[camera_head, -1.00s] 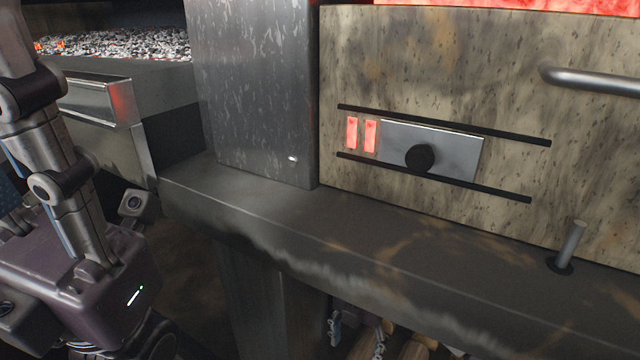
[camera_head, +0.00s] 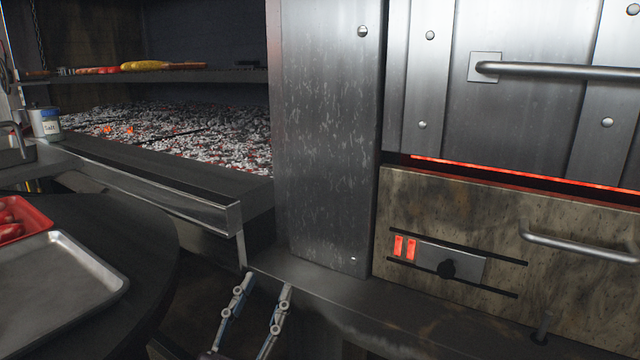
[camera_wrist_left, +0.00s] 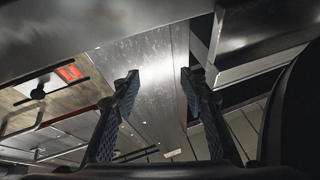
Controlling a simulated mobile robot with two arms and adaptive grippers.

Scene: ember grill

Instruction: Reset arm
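My left gripper (camera_head: 252,312) shows at the bottom of the head view, in front of the stone ledge below the grey metal pillar. Its two fingers stand apart and point up, with nothing between them. In the left wrist view the open fingers (camera_wrist_left: 160,95) also show empty, with the pillar seen beyond them. The rest of the left arm is below the head view's edge. My right gripper is not in view.
A grill with glowing coals (camera_head: 170,135) is at the left behind a metal front rail (camera_head: 190,203). A metal tray (camera_head: 62,280) and red tray (camera_head: 38,224) lie on a dark round table.

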